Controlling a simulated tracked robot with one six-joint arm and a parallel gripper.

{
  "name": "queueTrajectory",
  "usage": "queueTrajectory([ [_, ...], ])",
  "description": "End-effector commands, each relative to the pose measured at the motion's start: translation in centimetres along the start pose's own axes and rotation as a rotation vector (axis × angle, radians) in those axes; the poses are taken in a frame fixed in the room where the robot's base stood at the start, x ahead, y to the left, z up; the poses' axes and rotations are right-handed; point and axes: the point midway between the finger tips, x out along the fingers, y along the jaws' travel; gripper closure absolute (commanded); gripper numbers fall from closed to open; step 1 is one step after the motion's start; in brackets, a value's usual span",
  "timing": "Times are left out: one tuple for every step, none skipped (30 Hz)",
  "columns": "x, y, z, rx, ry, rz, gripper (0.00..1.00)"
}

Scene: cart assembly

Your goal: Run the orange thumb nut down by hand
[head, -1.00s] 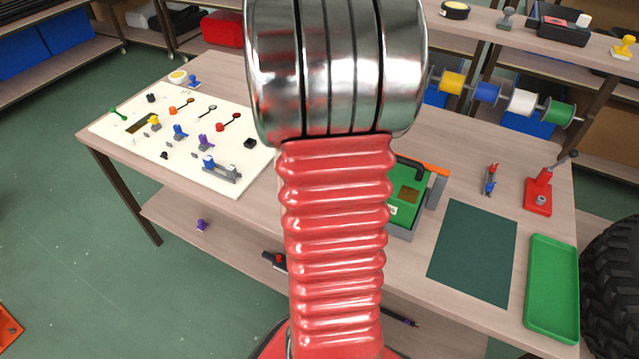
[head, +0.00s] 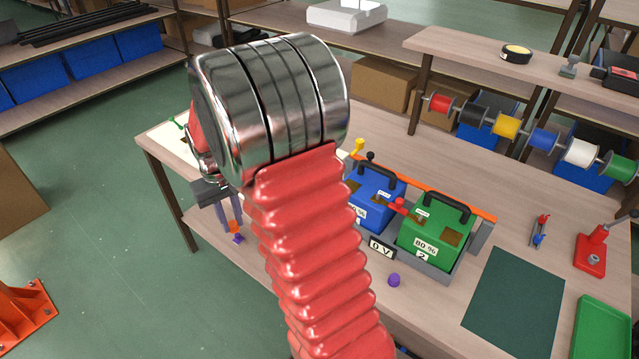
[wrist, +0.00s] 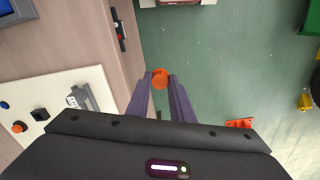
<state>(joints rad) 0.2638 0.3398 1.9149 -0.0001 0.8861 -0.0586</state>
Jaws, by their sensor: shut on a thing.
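My gripper (wrist: 160,76) is shut on the orange thumb nut (wrist: 159,79), which sits between the fingertips in the wrist view. Green floor lies behind the nut there, beyond the table edge. In the head view my gripper (head: 234,222) points down by the table's front edge, with the small orange nut (head: 234,227) at its tips. A purple piece (head: 238,239) shows just below it; I cannot tell whether it touches. The white board (wrist: 60,90) is at the left of the wrist view. My arm hides most of it in the head view.
A blue battery (head: 368,208) and a green battery (head: 435,238) stand on the table in a grey tray. A purple knob (head: 393,280) shows near the front edge. A dark mat (head: 515,300) and a green tray (head: 602,330) lie at right. Open floor is at left.

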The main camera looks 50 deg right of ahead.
Motion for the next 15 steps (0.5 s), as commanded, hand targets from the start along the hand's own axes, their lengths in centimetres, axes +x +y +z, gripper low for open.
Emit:
queueTrajectory([
  [0.0, -1.9, -0.6, -0.032, -0.001, 0.000, 1.00],
  [-0.1, -2.9, -1.0, -0.047, 0.000, 0.000, 1.00],
  [-0.2, -4.3, -1.4, -0.068, 0.001, 0.000, 1.00],
  [-0.3, -5.4, -1.7, -0.084, 0.001, 0.000, 1.00],
  [-0.4, -6.4, -1.9, -0.099, 0.001, 0.000, 1.00],
  [-0.4, -7.8, -2.2, -0.118, -0.001, 0.000, 1.00],
  [-0.5, -8.8, -2.4, -0.132, 0.000, 0.000, 1.00],
  [-0.6, -9.7, -2.6, -0.145, 0.001, 0.000, 1.00],
  [-0.6, -10.8, -2.7, -0.161, 0.000, 0.000, 1.00],
  [-0.7, -11.6, -2.8, -0.172, 0.001, 0.000, 1.00],
  [-0.7, -12.2, -2.9, -0.181, 0.001, 0.000, 1.00],
  [-0.7, -12.9, -3.0, -0.190, 0.000, 0.000, 1.00],
  [-0.8, -13.4, -3.0, -0.196, -0.001, 0.000, 1.00],
  [-0.8, -13.7, -3.0, -0.200, -0.001, 0.000, 1.00],
  [-0.8, -14.0, -3.0, -0.203, -0.001, 0.000, 1.00],
])
